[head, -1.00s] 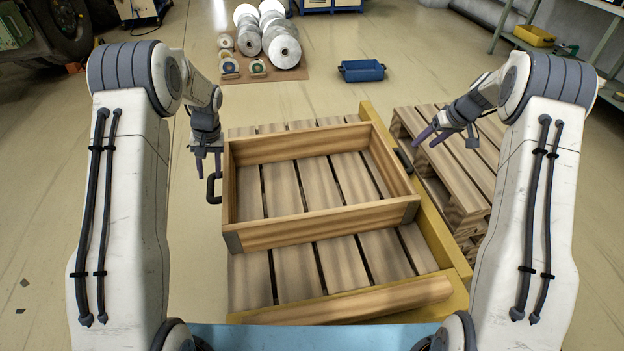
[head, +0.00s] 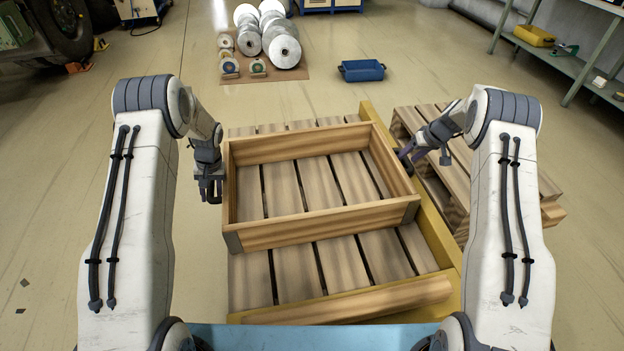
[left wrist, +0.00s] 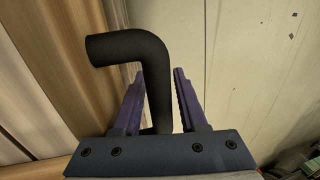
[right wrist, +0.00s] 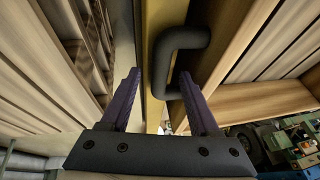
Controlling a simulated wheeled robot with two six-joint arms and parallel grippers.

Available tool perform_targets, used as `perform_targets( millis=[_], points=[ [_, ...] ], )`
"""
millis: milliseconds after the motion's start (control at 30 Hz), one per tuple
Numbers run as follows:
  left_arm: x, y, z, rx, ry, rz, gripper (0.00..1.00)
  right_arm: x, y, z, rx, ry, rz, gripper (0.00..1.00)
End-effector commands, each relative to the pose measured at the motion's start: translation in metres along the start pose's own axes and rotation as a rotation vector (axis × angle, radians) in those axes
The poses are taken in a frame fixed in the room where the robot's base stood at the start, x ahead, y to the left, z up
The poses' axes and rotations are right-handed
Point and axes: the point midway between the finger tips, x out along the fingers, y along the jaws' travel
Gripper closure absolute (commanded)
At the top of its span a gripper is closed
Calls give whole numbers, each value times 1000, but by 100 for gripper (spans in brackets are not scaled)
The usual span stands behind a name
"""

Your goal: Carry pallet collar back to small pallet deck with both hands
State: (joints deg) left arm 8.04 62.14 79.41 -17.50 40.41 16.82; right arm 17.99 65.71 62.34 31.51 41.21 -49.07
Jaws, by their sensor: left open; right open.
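The pallet collar (head: 325,228), an open wooden frame with dark corners, lies on a slatted wooden deck (head: 345,263). I cannot tell whether this deck or the pallet on the right is the small pallet deck. My left gripper (head: 210,192) is at the collar's left side, open, with the left black handle (left wrist: 155,90) between its purple fingers. My right gripper (head: 406,155) is at the collar's right side, open. In the right wrist view the right black handle (right wrist: 163,68) shows between its fingers. Neither gripper is closed on a handle.
A yellow beam (head: 440,232) runs along the deck's right side. A wooden pallet stack (head: 465,172) stands just right of it. A wooden bar (head: 350,303) lies along the deck's front. A blue bin (head: 362,70) and silver rolls (head: 283,50) are farther back.

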Motion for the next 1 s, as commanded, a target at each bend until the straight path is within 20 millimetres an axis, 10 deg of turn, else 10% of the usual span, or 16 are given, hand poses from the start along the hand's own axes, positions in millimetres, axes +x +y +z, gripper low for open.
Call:
perform_targets(
  millis=[133, 200, 1000],
  points=[
    [0, 0, 0, 0, 0, 0, 100, 0, 0, 0, 0, 0, 0, 80],
    [0, 0, 0, 0, 0, 0, 100, 0, 0, 0, 0, 0, 0, 100],
    [0, 0, 0, 0, -1, 0, 100, -1, 0, 0, 0, -1, 0, 100]
  ],
)
